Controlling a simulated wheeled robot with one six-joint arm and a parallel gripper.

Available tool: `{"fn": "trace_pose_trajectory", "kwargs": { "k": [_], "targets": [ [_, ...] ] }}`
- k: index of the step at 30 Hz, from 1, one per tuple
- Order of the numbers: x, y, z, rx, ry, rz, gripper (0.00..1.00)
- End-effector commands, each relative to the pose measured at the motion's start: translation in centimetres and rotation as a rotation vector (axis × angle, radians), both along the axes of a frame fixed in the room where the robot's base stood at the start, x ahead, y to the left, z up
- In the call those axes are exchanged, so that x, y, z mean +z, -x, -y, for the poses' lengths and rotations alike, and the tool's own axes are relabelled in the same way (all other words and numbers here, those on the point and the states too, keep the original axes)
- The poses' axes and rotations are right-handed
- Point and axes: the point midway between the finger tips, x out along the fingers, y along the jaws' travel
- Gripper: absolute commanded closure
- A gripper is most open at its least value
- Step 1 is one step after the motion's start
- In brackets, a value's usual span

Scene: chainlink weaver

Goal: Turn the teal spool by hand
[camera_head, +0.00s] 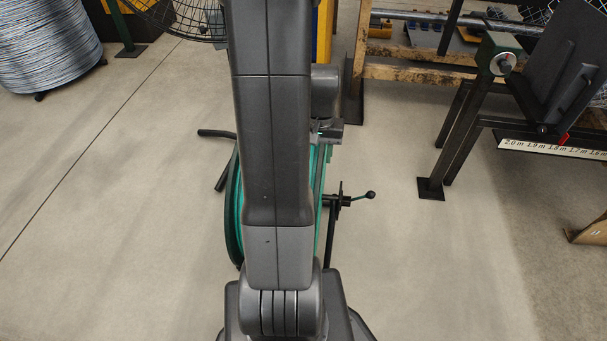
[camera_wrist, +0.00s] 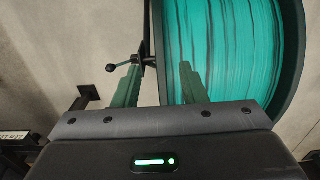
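The teal spool (camera_wrist: 236,45) fills the upper right of the wrist view, wound with teal wire between dark flanges. In the head view the spool (camera_head: 236,205) stands mostly hidden behind my arm, with its dark left rim and a strip of teal showing. My gripper (camera_wrist: 160,68) is open, its two greenish fingers apart. The near flange edge shows between them, one finger over the wound side and one outside it. I cannot tell whether either finger touches. In the head view my gripper (camera_head: 326,133) is at the spool's upper right, partly hidden.
A rod with a black ball knob (camera_head: 370,195) sticks out right of the spool; the knob (camera_wrist: 110,68) shows in the wrist view too. A dark-legged bench (camera_head: 455,130) stands at right, a wire coil (camera_head: 45,45) at upper left.

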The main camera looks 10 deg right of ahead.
Motion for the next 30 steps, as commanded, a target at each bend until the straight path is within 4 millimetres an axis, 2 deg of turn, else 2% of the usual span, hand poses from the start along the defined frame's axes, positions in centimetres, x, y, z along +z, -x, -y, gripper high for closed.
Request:
{"fn": "trace_pose_trajectory", "kwargs": {
  "k": [5, 12, 18, 24, 30],
  "targets": [
    [-3.0, 0.2, 0.0, 0.000, -0.001, -0.006, 0.62],
    [-8.3, 0.2, 0.0, 0.001, -0.001, -0.007, 0.62],
    [-11.7, 0.1, 0.0, 0.001, -0.001, -0.004, 0.62],
    [-13.3, 0.1, 0.0, 0.001, -0.001, -0.002, 0.62],
    [-13.5, 0.1, 0.0, 0.001, 0.000, -0.001, 0.62]
  ]
}}
